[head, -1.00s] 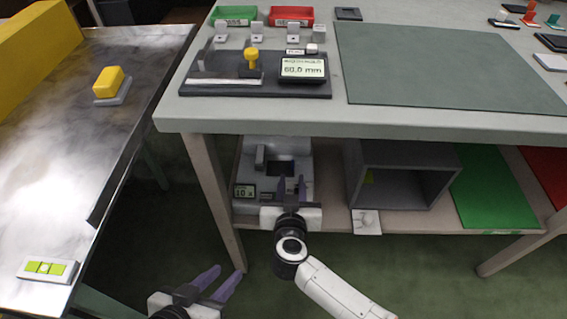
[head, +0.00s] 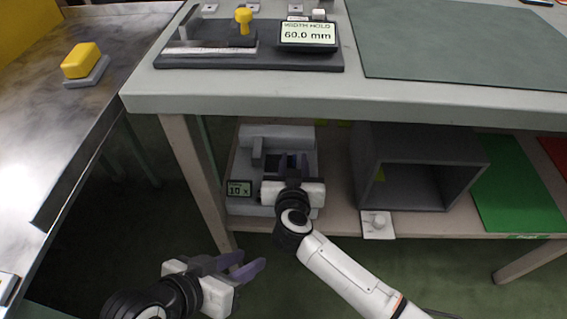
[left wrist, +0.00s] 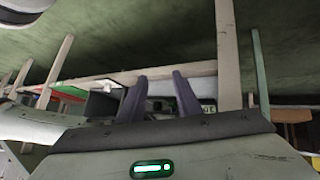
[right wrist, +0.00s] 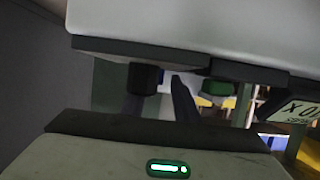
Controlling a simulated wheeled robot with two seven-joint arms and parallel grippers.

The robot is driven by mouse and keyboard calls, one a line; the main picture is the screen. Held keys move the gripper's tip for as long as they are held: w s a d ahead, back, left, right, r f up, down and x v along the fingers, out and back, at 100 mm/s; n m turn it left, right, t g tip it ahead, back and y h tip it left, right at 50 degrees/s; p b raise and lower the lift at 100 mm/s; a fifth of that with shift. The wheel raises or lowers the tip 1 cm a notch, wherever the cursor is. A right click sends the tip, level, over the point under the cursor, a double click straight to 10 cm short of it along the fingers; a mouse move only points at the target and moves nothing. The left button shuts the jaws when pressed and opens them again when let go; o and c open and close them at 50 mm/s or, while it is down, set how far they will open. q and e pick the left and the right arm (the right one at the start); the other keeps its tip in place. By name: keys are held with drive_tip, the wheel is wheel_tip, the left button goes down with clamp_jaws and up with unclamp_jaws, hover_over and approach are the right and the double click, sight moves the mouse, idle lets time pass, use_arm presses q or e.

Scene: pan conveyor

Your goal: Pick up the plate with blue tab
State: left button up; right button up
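No plate with a blue tab can be clearly made out. A small blue patch (right wrist: 161,76) shows beside a dark block between the fingers in the right wrist view; I cannot tell what it belongs to. My right gripper (head: 292,162) is at the front of a grey device (head: 275,132) with a "10 x" display, on the lower shelf. Its fingers are apart, partly hidden under the device's overhang in the right wrist view (right wrist: 160,95). My left gripper (head: 246,265) is open and empty, low in front of the bench, and shows in the left wrist view (left wrist: 160,90).
A dark open box (head: 415,170) stands right of the device, near a small white piece with a knob (head: 377,224). A green mat (head: 520,190) lies further right. The bench top (head: 230,90) overhangs the shelf. A metal table (head: 60,130) is at left.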

drive_tip(key=shift+r, duration=0.1)
clamp_jaws()
